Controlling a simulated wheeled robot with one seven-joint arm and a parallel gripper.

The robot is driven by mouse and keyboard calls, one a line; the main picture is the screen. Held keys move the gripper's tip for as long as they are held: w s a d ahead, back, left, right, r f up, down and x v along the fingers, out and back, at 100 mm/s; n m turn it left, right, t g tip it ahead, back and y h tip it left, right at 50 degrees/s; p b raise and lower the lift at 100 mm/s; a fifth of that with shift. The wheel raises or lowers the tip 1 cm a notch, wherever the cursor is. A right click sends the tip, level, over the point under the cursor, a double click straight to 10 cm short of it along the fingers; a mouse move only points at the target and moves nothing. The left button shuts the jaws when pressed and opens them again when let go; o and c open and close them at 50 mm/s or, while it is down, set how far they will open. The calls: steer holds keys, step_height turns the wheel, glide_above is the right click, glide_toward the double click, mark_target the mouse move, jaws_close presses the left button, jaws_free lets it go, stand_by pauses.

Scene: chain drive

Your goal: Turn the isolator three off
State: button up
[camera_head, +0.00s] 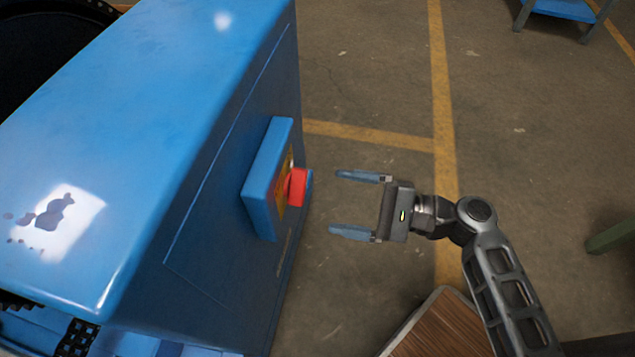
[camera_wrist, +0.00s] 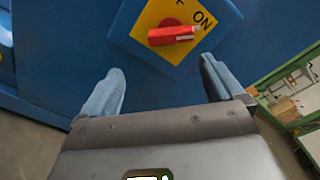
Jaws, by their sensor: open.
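The isolator (camera_head: 268,180) is a blue box on the side panel of the big blue machine, with a yellow plate and a red handle (camera_head: 297,186). In the wrist view the yellow plate (camera_wrist: 150,20) shows the word ON at its upper right, and the red handle (camera_wrist: 171,35) lies roughly level across it. Part of the plate is cut off at the top. No isolator number can be read. My gripper (camera_head: 361,205) is open and empty, a short gap to the right of the handle in the head view. Its fingers (camera_wrist: 162,88) point towards the isolator in the wrist view.
The blue machine cabinet (camera_head: 130,110) fills the left. Concrete floor (camera_head: 370,90) with yellow lines is open on the right. A wooden-topped surface (camera_head: 440,328) stands below my arm. A green frame (camera_wrist: 277,108) with shelves shows at right in the wrist view.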

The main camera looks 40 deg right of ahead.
mark_target(298, 187)
steer(key=w+a+r+b, duration=0.1)
steer(key=w+a, duration=0.2)
steer(key=w, duration=0.3)
steer(key=shift+w+a+r+t, duration=0.2)
steer(key=shift+w+a+t, duration=0.1)
steer(key=shift+a, duration=0.1)
steer(key=shift+c, duration=0.2)
steer(key=shift+s, duration=0.1)
steer(key=c, duration=0.9)
